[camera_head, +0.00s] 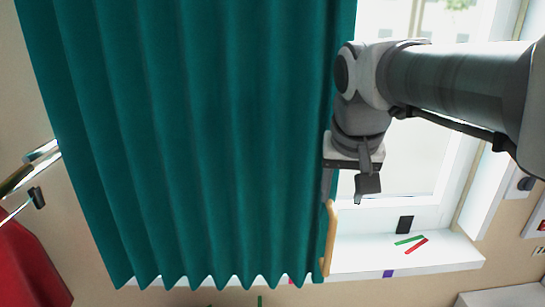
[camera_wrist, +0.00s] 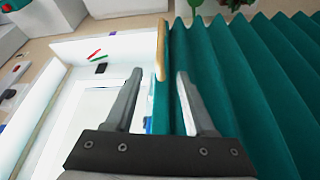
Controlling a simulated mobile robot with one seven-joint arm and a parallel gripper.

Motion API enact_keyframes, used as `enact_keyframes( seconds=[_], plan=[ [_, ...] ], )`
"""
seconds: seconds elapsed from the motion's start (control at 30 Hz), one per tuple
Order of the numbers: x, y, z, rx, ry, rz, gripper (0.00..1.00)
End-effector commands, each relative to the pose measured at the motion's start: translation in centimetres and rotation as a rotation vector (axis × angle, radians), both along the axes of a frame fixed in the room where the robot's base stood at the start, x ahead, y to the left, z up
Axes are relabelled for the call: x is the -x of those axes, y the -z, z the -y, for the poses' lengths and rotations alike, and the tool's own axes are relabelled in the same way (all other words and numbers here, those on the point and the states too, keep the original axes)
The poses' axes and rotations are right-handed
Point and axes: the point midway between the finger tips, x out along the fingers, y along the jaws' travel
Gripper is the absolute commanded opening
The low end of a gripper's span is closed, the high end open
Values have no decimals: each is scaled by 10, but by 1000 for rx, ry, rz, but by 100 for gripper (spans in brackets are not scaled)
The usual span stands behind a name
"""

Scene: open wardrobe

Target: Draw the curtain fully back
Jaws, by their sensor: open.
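A pleated teal curtain (camera_head: 190,140) hangs across the left and middle of the head view, over part of the window (camera_head: 410,160). A wooden handle (camera_head: 328,238) runs along the lower part of its right edge. My gripper (camera_head: 349,188) is at that right edge, just above the handle. In the wrist view my gripper (camera_wrist: 160,75) is open, and the curtain's edge and the handle (camera_wrist: 160,50) appear between its fingers. The curtain (camera_wrist: 265,85) fills the right of that view. I cannot tell whether a finger touches the cloth; the finger nearest the curtain is partly hidden in the head view.
A white window sill (camera_head: 440,255) below holds a black item (camera_head: 405,224) and green and red strips (camera_head: 410,243). Red cloth (camera_head: 25,260) hangs at the lower left. A plant (camera_wrist: 235,5) shows beyond the curtain in the wrist view.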

Motion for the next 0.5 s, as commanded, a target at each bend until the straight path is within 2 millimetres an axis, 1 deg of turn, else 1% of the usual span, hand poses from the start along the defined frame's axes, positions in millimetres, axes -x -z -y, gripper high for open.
enact_keyframes(
  seconds=[0.17,0.27,0.5],
  plan=[
    [-7,18,1,0,0,-4,55],
    [-14,37,3,0,-1,-6,55],
    [-33,86,7,1,-1,-7,55]
  ],
)
